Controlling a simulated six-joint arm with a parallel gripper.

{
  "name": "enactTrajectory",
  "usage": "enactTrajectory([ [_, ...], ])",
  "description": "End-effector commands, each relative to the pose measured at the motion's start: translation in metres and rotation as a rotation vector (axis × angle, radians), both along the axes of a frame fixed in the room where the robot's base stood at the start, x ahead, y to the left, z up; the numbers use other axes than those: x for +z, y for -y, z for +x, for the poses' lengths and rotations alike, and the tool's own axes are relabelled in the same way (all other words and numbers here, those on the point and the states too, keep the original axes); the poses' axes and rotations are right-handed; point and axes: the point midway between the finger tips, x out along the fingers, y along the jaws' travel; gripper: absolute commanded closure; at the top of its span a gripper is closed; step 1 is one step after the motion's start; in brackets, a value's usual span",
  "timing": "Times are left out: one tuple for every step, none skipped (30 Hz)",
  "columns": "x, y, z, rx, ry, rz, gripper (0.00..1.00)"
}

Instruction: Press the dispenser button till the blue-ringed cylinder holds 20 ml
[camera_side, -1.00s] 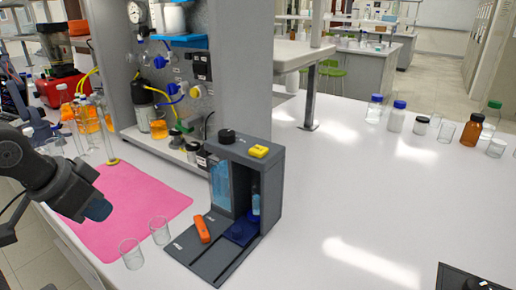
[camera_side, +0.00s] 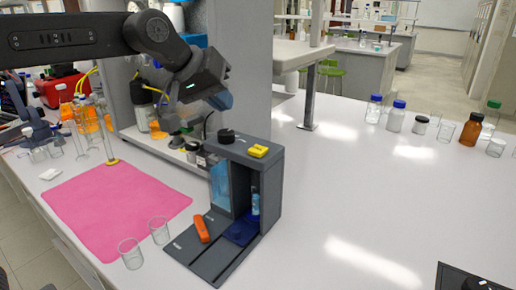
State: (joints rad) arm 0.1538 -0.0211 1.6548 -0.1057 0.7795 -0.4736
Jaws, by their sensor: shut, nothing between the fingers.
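The dark grey dispenser (camera_side: 268,205) stands at the middle of the white bench. Its yellow button (camera_side: 258,151) is on top at the right, beside a black knob (camera_side: 226,136). A slim clear cylinder with blue on it (camera_side: 255,203) stands in the dispenser's open bay, over a blue base (camera_side: 240,232). Its liquid level is too small to read. My gripper (camera_side: 219,98) is shut and empty, up and to the left of the button in the picture and apart from it.
An orange piece (camera_side: 201,228) lies on the dispenser's foot. Two empty beakers (camera_side: 131,254) stand to its left, by a pink mat (camera_side: 110,215). A yellow-footed cylinder (camera_side: 112,161) stands at the mat's back edge. A tubing panel is behind. The bench to the right is mostly clear.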

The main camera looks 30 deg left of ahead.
Motion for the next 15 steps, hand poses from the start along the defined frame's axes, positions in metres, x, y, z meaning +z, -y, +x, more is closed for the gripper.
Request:
enactTrajectory([
  [0.001, 0.009, 0.016, 0.009, 0.004, -0.025, 1.0],
  [0.003, 0.013, 0.023, 0.017, 0.009, -0.04, 1.0],
  [0.004, 0.017, 0.032, 0.025, 0.014, -0.058, 1.0],
  [0.006, 0.021, 0.038, 0.032, 0.017, -0.071, 1.0],
  [0.007, 0.024, 0.043, 0.037, 0.02, -0.083, 1.0],
  [0.007, 0.027, 0.049, 0.042, 0.024, -0.095, 1.0],
  [0.008, 0.029, 0.052, 0.045, 0.026, -0.102, 1.0],
  [0.008, 0.031, 0.055, 0.048, 0.028, -0.108, 1.0],
  [0.009, 0.032, 0.058, 0.05, 0.03, -0.114, 1.0],
  [0.009, 0.033, 0.059, 0.052, 0.031, -0.118, 1.0],
  [0.009, 0.034, 0.06, 0.053, 0.032, -0.121, 1.0],
  [0.01, 0.034, 0.061, 0.054, 0.032, -0.123, 1.0],
  [0.01, 0.034, 0.061, 0.055, 0.033, -0.123, 1.0],
  [0.01, 0.034, 0.061, 0.055, 0.033, -0.123, 1.0],
  [0.01, 0.034, 0.061, 0.055, 0.033, -0.123, 1.0],
])
